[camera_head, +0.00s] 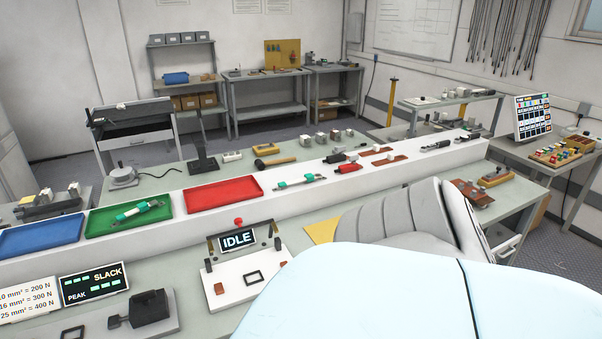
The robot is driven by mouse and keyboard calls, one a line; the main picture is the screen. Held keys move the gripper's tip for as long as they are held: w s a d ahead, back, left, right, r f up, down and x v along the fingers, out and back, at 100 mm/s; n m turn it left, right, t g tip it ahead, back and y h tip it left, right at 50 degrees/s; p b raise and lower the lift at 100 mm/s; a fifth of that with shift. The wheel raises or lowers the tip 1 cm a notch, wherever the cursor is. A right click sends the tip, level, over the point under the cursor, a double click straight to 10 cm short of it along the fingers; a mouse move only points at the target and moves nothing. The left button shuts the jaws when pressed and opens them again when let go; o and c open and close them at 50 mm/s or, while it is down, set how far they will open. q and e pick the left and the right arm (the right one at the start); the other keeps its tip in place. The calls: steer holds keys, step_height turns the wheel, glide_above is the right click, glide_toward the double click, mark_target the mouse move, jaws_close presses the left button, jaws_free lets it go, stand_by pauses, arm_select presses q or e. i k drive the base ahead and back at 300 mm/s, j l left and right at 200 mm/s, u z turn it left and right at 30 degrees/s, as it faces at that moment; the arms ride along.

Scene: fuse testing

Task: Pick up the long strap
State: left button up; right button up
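Two flat copper-brown strips lie on the long white raised ledge, right of its middle: one farther back (376,151) and one nearer (389,160). They look like straps, but I cannot tell by size which is the long one. Neither is held. Neither of my grippers is in view, so I cannot see whether they are open or shut. A large pale-blue and white surface and a grey ribbed part fill the lower right and hide part of the bench.
Red-and-black tools (348,167) lie just left of the strips. A red tray (223,193), a green tray (104,222) and a blue tray (40,236) line the ledge's left. A device reading IDLE (237,240) stands in front. Dark metal parts (437,145) lie right of the strips.

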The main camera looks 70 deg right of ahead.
mark_target(282, 183)
steer(key=z, duration=2.4)
steer(key=i+l, duration=0.3)
steer(key=i+l+u, duration=0.25)
steer(key=u, duration=0.15)
steer(key=i+l+u, duration=0.15)
steer(key=l+u, duration=0.3)
